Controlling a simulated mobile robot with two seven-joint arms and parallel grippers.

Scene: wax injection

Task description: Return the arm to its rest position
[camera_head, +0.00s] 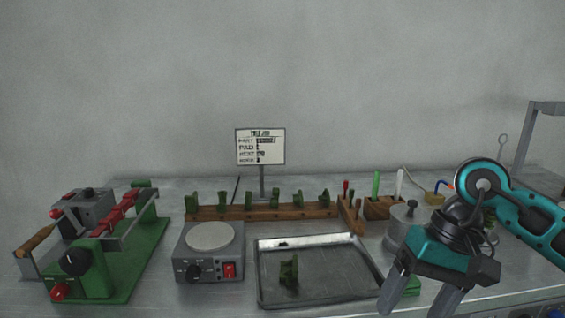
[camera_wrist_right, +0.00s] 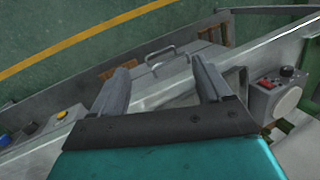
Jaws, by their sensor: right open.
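My right arm with its teal links comes in from the right in the head view. Its right gripper (camera_head: 418,296) is open and empty, with its fingers pointing down at the front right of the bench. In the right wrist view the two grey fingers of the right gripper (camera_wrist_right: 163,85) stand apart with nothing between them. Beyond them lie the bench's front side and the green floor. My left gripper is in neither view.
On the grey bench stand a metal tray (camera_head: 270,295) holding a dark green piece, a hotplate (camera_head: 210,237), a green-based machine (camera_head: 125,272), a wooden rack (camera_head: 265,212) of green pieces, a sign (camera_head: 260,147) and a metal pot (camera_head: 399,235). The arm covers part of the bench's right side.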

